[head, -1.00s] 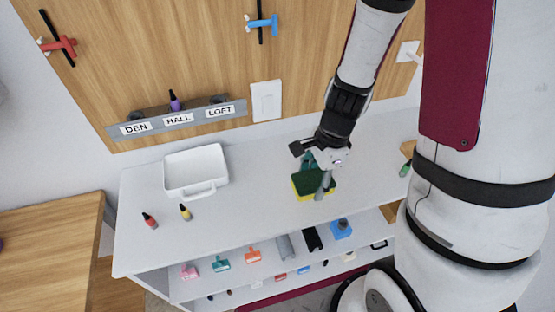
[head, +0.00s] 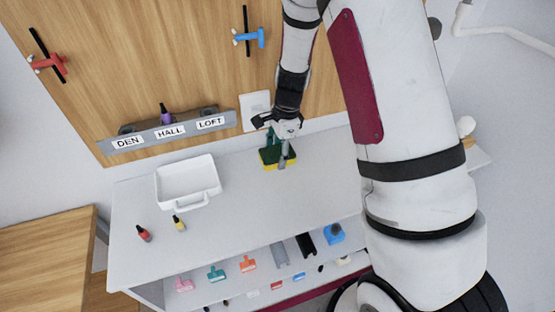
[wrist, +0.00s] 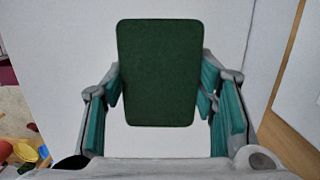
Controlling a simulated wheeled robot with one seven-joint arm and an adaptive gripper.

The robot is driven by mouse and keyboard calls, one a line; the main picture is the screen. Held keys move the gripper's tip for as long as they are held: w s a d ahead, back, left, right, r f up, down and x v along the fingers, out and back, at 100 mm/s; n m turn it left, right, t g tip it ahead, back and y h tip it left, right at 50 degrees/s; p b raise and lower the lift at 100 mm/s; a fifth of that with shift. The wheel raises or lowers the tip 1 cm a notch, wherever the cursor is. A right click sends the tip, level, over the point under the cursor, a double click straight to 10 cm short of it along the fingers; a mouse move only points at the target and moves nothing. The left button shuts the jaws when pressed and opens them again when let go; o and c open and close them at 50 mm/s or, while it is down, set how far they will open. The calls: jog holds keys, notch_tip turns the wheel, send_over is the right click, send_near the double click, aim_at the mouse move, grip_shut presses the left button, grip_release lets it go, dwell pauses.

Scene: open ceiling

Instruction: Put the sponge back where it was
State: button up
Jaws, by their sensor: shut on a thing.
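The sponge (head: 270,163) is yellow with a dark green top. In the head view it is at the back of the white counter (head: 240,215), right of the white tray. My gripper (head: 279,148) is shut on the sponge, one finger showing on its near side. In the wrist view the green face of the sponge (wrist: 158,72) sits between the teal finger pads. I cannot tell whether the sponge touches the counter or is just above it.
A white handled tray (head: 187,182) is to the left. A red bottle (head: 143,233) and a yellow bottle (head: 179,223) stand in front of it. A labelled rack (head: 168,132) is on the wood wall. A lower shelf holds several tools. The counter's middle is clear.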

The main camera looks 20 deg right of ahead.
aim_at(277, 160)
jog(key=shift+w+f+p, duration=0.15)
jog(key=shift+f+p, duration=0.1)
jog(key=shift+f, duration=0.65)
jog(key=shift+w+f+p, duration=0.1)
jog(key=shift+f+p, duration=0.1)
jog(key=shift+f, duration=0.65)
jog(key=shift+f, duration=0.1)
jog(key=o, duration=1.1)
jog(key=shift+f, duration=0.1)
